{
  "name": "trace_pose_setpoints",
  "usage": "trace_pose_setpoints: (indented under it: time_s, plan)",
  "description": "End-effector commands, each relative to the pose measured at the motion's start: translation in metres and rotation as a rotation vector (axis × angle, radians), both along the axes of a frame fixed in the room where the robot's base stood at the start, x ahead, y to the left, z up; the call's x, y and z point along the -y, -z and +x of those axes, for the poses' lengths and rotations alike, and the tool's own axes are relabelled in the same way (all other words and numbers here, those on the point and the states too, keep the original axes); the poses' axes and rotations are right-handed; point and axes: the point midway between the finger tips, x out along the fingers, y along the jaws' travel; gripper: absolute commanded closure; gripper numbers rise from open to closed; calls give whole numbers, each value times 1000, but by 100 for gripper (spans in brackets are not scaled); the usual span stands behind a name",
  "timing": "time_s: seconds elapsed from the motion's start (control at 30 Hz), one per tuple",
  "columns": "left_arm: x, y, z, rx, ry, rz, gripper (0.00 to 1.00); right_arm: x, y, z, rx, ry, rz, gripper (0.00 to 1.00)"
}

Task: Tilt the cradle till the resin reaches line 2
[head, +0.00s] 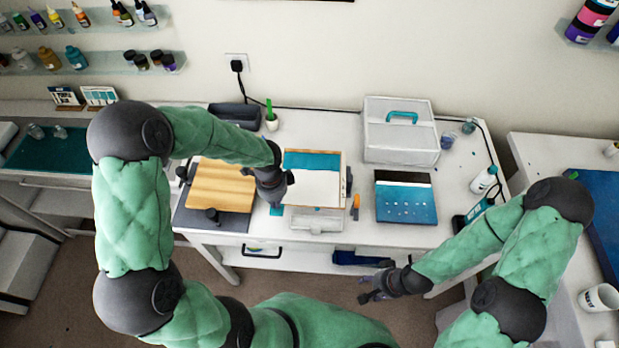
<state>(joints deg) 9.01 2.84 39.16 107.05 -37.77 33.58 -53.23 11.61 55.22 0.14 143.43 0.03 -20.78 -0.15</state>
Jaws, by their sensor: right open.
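A panel (312,187) with a teal upper band and a white lower part lies in a wood-edged frame at the middle of the table; this looks like the cradle with the resin. The teal edge sits in the upper part; numbered lines are too small to make out. My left gripper (276,203) is at the panel's left edge, pointing down. Its fingers are dark and small here, so I cannot tell whether they are open or touch the frame. My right gripper (368,287) is open and empty, in front of the table, low and away from the panel.
A wooden board (222,186) lies on a dark mat left of the panel. A pale tray (316,222) sits at its near edge, with an orange-handled tool (356,206) beside it. A blue painted panel (405,200) and a clear-lidded box (400,142) are at right.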

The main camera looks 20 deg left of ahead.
Motion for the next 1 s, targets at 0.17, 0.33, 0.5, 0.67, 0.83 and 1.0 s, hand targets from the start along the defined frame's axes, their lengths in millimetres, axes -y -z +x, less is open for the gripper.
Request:
trace_pose_setpoints:
  time_s: [0.17,0.33,0.5,0.67,0.83,1.0]
  plan:
    - [0,6,0,0,0,0,100,0,5,0,0,0,0,51]
    - [0,10,0,0,0,0,100,0,8,0,0,0,0,51]
    - [0,15,0,0,0,0,100,0,12,0,0,0,0,51]
    - [0,19,0,0,0,0,100,0,15,0,0,0,0,51]
    - [0,23,0,0,0,0,100,0,18,0,0,0,0,51]
    - [0,27,0,0,0,0,100,0,22,0,0,0,0,51]
